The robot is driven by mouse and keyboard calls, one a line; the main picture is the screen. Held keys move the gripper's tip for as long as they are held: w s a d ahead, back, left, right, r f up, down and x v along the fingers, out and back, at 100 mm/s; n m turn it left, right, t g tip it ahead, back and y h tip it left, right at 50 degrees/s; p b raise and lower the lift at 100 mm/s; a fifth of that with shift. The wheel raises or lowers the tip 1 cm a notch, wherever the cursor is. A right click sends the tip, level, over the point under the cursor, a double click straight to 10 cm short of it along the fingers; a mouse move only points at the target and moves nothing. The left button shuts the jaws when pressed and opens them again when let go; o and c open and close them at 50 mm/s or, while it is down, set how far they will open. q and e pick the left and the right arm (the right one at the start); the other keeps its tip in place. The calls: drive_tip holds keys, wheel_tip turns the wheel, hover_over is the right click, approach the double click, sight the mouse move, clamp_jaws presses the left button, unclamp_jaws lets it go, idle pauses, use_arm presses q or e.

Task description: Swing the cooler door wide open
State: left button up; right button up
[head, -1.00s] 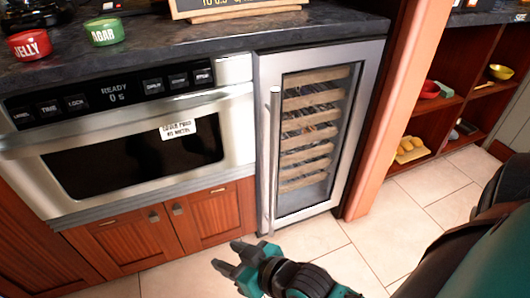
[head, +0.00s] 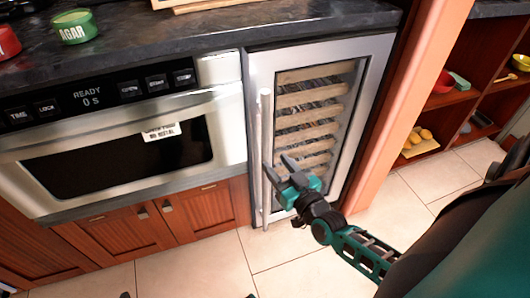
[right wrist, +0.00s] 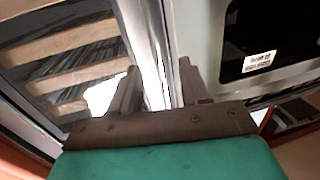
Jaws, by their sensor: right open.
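The cooler (head: 325,60) stands under the counter, and its glass door with a steel frame (head: 375,90) looks shut. The long vertical steel handle (head: 266,120) runs along the door's left side. In the right wrist view the handle (right wrist: 158,60) passes between the two spread fingers of the gripper (right wrist: 157,85). I cannot tell whether either finger touches it.
A microwave drawer (head: 120,160) sits left of the cooler, above wooden cabinet doors (head: 195,215). A wooden post (head: 405,110) stands close on the cooler's right. The tiled floor (head: 290,265) in front is clear. A green agar tin (head: 75,27) stands on the counter.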

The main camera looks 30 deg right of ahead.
sight(268, 153)
drive_tip(key=w+b, duration=0.1)
drive_tip(key=w, duration=0.5)
drive_tip(key=shift+w+d, duration=0.1)
drive_tip(key=shift+w, duration=0.15)
clamp_jaws()
idle(0.3)
